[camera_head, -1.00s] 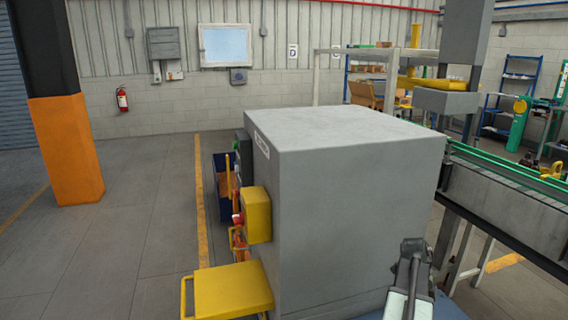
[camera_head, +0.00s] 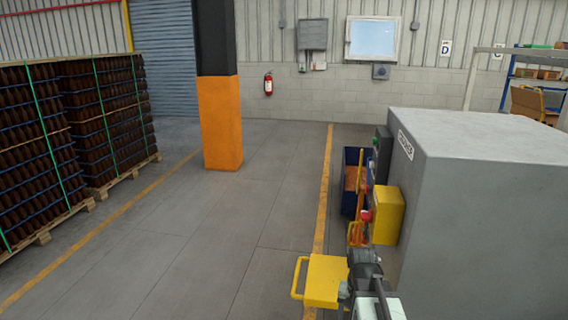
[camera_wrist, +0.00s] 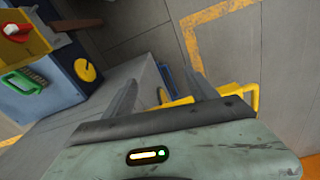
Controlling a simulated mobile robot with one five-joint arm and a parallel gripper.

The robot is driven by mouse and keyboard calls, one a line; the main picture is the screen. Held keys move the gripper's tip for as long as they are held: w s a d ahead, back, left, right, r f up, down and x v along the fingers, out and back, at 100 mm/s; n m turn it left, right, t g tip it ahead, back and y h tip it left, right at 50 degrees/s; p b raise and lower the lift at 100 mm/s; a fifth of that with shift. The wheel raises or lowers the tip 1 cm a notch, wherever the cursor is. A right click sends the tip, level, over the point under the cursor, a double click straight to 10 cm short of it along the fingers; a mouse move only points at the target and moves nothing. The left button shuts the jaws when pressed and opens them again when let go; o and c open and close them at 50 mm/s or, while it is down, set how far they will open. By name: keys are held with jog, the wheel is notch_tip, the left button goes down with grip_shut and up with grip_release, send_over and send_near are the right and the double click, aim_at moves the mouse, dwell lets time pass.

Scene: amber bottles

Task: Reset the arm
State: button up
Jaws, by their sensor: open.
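My gripper (camera_wrist: 162,76) shows in the wrist view with its two grey fingers apart and nothing between them. A yellow ledge and its handle lie beyond the fingers there. In the head view part of my arm (camera_head: 368,285) shows at the bottom, in front of the grey machine's left side and right of the yellow ledge (camera_head: 328,280). Whether it touches either cannot be told.
The large grey machine (camera_head: 490,190) fills the right, with a yellow box (camera_head: 388,215) on its side. A blue bin (camera_head: 352,175) stands behind. Pallets of amber bottles (camera_head: 105,120) stand left, near an orange-based pillar (camera_head: 220,120). Floor between is clear.

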jog(key=a+f+n+b, duration=0.1)
jog(key=a+n, duration=0.4)
jog(key=a, duration=0.5)
notch_tip(320, 180, down, 10)
jog(key=s+b, duration=0.2)
jog(key=b, duration=0.8)
notch_tip(320, 180, up, 20)
jog(key=p, duration=1.9)
jog(key=shift+s+f+y+p, duration=0.15)
jog(key=shift+y+p, duration=0.15)
jog(key=shift+p, duration=0.05)
